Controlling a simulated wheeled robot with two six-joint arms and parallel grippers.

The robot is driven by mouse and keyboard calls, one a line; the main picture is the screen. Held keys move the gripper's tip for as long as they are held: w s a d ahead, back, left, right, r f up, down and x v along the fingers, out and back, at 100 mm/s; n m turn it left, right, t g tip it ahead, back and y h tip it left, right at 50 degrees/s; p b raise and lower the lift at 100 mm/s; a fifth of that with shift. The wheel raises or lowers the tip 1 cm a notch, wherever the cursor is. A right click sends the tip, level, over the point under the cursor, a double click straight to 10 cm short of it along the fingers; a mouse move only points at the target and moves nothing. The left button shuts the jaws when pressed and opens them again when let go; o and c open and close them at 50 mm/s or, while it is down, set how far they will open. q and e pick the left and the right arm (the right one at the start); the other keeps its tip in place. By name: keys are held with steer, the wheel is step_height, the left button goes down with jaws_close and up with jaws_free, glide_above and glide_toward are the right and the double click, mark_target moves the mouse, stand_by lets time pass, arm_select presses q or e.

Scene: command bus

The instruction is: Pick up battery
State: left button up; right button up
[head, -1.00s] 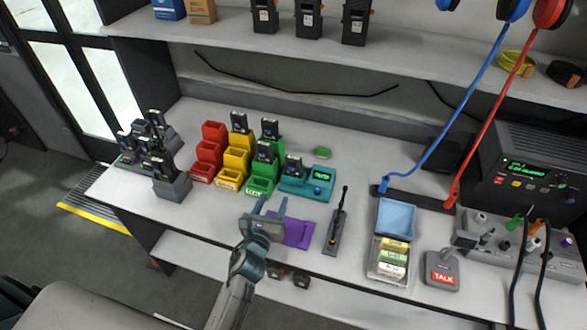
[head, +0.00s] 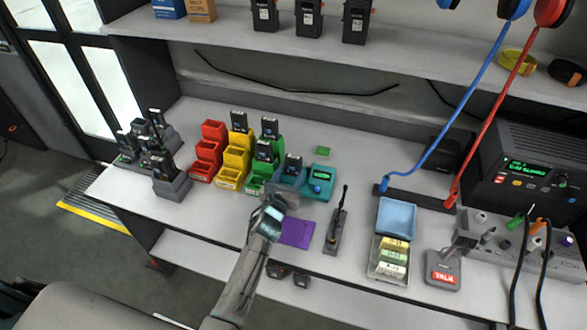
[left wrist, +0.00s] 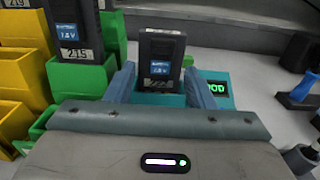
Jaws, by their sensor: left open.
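A black battery with a blue label (head: 293,162) stands upright in the teal tester (head: 321,178) on the bench. In the left wrist view the battery (left wrist: 162,45) faces me, marked 1.8 V or similar, and the tester's green display (left wrist: 216,88) ends in "OOD". My left gripper (head: 284,186) is open, in front of the tester. In the wrist view its two fingers (left wrist: 160,72) lie to the left and right of the battery, which shows between them; I cannot tell whether they touch it. My right gripper is not in view.
Green (head: 262,172), yellow (head: 236,160) and red bins (head: 208,155) stand close left of the tester, some holding batteries. A black handheld radio (head: 337,225) and a purple mat (head: 298,233) are nearby. A blue tray (head: 393,217) lies further right.

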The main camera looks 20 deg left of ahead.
arm_select(q)
steer(key=shift+w, duration=0.25)
steer(key=shift+s, duration=0.1)
steer(key=shift+c, duration=1.3)
jaws_close()
step_height(320, 180, up, 10)
steer(key=p, duration=0.9)
steer(key=shift+p, duration=0.3)
